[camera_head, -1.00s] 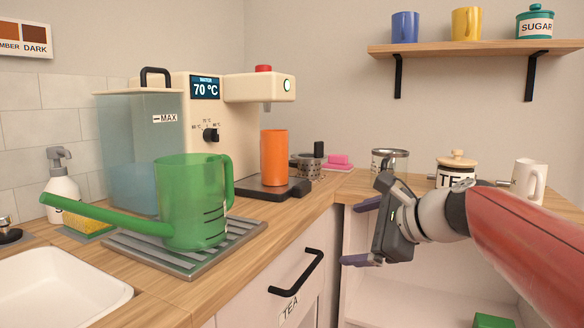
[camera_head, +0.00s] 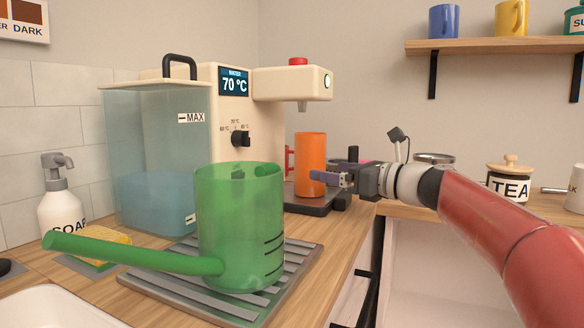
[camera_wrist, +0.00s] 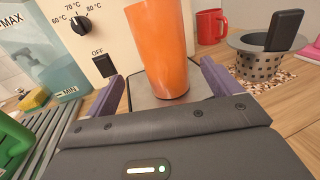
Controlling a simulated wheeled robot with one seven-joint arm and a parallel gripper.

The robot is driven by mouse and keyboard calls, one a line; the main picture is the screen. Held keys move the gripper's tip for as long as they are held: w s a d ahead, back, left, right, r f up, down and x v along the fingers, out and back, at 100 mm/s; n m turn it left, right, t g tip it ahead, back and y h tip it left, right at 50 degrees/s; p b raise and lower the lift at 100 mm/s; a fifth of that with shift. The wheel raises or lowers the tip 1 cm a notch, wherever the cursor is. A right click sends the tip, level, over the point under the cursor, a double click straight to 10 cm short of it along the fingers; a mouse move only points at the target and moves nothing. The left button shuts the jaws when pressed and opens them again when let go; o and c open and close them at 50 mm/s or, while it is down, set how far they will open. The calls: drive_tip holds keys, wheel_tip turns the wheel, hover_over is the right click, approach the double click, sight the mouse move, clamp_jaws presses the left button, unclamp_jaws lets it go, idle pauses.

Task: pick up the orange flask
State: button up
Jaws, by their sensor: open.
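The orange flask (camera_head: 310,160) stands upright on the dark base plate of the cream water machine (camera_head: 228,100), under its spout. It also shows in the wrist view (camera_wrist: 163,50), between and beyond the two purple fingers. My gripper (camera_head: 328,178) is open, level with the flask's lower part and on its right side in the head view. In the wrist view my gripper's fingers (camera_wrist: 160,92) are spread on either side of the flask's lower part. I cannot tell whether either finger touches it.
A green watering can (camera_head: 240,225) stands on the slatted tray (camera_head: 150,285) at front left. In the wrist view a red mug (camera_wrist: 210,27) and a grey perforated knock box (camera_wrist: 262,65) stand behind the flask to the right. The tea jar (camera_head: 510,182) is farther right.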

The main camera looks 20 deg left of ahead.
sight(309, 164)
drive_tip(key=x, duration=0.4)
drive_tip(key=p+x, duration=0.1)
drive_tip(key=x, duration=0.3)
drive_tip(key=shift+w+r+p, duration=0.1)
drive_tip(key=shift+w+p, duration=0.15)
drive_tip(key=shift+p, duration=0.05)
drive_tip(key=shift+d, duration=0.1)
drive_tip(key=shift+c, duration=0.2)
drive_tip(key=c, duration=1.2)
drive_tip(key=shift+c, duration=0.4)
drive_tip(key=shift+r, duration=0.15)
